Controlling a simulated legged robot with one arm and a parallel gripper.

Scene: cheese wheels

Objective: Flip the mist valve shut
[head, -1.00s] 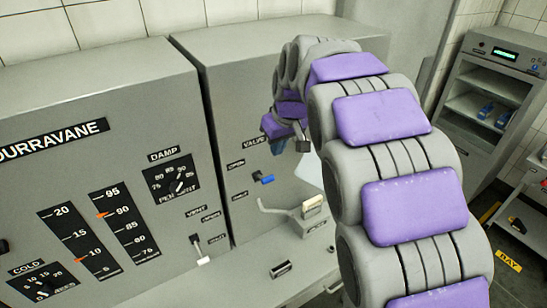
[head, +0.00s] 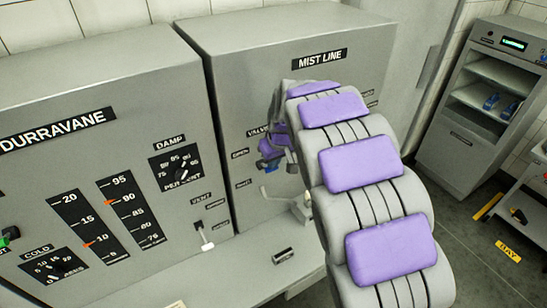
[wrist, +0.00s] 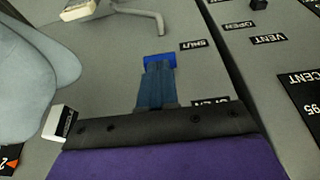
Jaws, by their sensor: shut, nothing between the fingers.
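The blue mist valve handle (wrist: 158,59) shows in the wrist view just beyond my fingertips, near the SHUT label (wrist: 193,45). The OPEN label (wrist: 212,101) lies closer to my gripper and is partly covered. My gripper (wrist: 158,70) is shut, its narrow dark-blue fingers pointing at the handle; touching or just apart, I cannot tell. In the head view my gripper (head: 270,163) is in front of the grey mist line cabinet (head: 225,90), below the VALVE label (head: 257,131), and mostly hides the handle. The SHUT label (head: 243,183) is below left.
A grey Durravane cabinet (head: 100,80) with dials and a white-tipped vent lever (head: 207,246) stands at the left. A bent grey pipe (wrist: 150,12) and pale block (wrist: 78,9) are near the valve. A shelved unit (head: 495,100) stands right.

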